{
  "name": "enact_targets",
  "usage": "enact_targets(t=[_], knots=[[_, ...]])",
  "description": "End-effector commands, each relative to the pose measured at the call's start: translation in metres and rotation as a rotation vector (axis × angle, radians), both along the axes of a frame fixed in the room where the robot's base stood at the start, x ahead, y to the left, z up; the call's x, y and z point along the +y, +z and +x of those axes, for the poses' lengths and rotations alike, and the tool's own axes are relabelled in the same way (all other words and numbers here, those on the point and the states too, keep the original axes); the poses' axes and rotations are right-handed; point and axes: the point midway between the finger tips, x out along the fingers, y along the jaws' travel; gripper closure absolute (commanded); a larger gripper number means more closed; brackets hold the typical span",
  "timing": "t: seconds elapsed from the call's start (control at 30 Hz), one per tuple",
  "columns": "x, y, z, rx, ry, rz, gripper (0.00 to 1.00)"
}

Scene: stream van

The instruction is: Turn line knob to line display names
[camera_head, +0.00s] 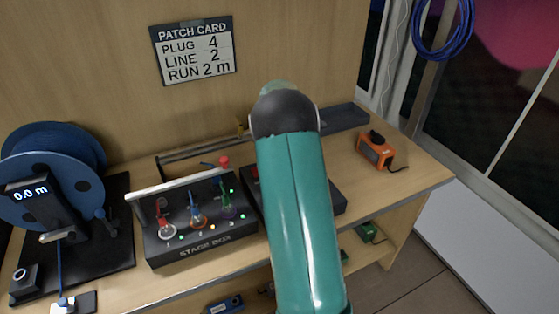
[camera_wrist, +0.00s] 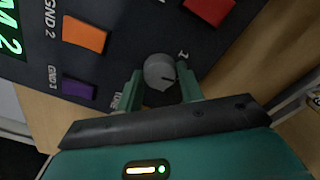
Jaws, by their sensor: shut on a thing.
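The line knob (camera_wrist: 158,72) is a small round grey knob with a dark pointer line, on a dark panel (camera_wrist: 125,30) in the wrist view. My gripper (camera_wrist: 160,85) has its two green fingers on either side of the knob and is shut on it. The pointer line points toward the right finger. A partly cut-off green display (camera_wrist: 9,35) at the upper left shows a 2. In the head view my teal arm hides the knob and gripper; part of a dark box (camera_head: 336,198) shows beside it. A patch card (camera_head: 193,50) reads PLUG 4, LINE 2, RUN 2 m.
Orange (camera_wrist: 84,34), purple (camera_wrist: 79,88) and red (camera_wrist: 209,10) blocks sit on the panel near the knob. A stage box (camera_head: 205,238) with coloured plugs stands left of my arm. A blue cable reel (camera_head: 60,190) reads 0.0 m. An orange device (camera_head: 375,150) sits right.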

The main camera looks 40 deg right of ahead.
Motion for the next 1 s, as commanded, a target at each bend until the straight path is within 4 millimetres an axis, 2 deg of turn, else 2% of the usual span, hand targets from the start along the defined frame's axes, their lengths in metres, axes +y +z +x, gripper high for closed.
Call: enact_targets(t=[0.4, 0.87, 0.9, 1.0], knots=[[0.0001, -0.0007, -0.0004, 0.001, -0.176, 0.001, 0.86], [0.0002, -0.0009, -0.0003, 0.001, -0.191, 0.001, 0.86], [0.0001, -0.0009, -0.0004, 0.001, -0.191, 0.001, 0.61], [0.0002, -0.0008, -0.0003, 0.001, -0.191, 0.001, 0.42]])
